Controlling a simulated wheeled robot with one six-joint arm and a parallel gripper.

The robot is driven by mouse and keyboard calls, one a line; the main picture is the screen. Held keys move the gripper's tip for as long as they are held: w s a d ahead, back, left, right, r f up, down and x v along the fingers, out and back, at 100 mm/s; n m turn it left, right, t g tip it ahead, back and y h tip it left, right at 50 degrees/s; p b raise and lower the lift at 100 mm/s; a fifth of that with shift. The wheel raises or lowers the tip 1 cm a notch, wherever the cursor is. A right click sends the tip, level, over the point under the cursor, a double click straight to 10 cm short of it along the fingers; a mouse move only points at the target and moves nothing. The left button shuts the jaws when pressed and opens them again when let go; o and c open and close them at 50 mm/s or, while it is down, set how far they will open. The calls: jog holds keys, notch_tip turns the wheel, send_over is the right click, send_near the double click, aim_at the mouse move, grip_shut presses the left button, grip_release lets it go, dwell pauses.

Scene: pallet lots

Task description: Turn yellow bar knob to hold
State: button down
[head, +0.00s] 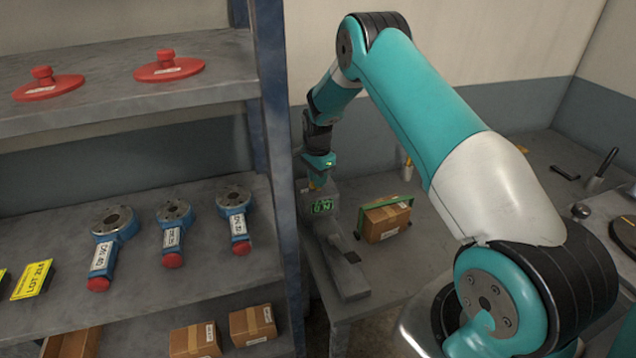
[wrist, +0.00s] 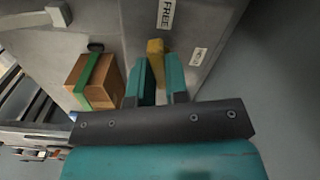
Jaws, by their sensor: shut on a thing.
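The yellow bar knob (wrist: 155,48) sits on a grey panel (wrist: 185,28) in the wrist view. Its visible end points up the picture, toward the label FREE (wrist: 166,14). A second white label (wrist: 199,56) lies to the right; I cannot read it. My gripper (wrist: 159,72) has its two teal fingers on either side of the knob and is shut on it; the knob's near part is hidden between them.
A cardboard box with a green strap (head: 385,221) stands on the bench right of the stand. A shelf rack (head: 272,120) with red-handled lids and blue flanged parts rises close on the left. Dark tools lie at the bench's right.

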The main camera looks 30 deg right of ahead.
jog(key=n+b, duration=0.2)
jog(key=n, duration=0.1)
jog(key=shift+f+n, duration=0.1)
jog(key=shift+n, duration=0.3)
jog(key=n+b, duration=0.1)
jog(key=n, duration=0.2)
jog(key=shift+n+b, duration=0.3)
jog(key=shift+b, duration=0.05)
jog(key=n+b, duration=0.1)
jog(key=n, duration=0.2)
jog(key=shift+n, duration=0.3)
jog(key=shift+n+b, duration=0.45)
jog(key=shift+n, duration=1.25)
jog(key=shift+r, duration=0.2)
jog(key=c, duration=1.1)
grip_release()
notch_tip(320, 180, up, 17)
jog(key=b, duration=0.2)
jog(key=shift+r+b, duration=0.15)
jog(key=shift+b, duration=0.2)
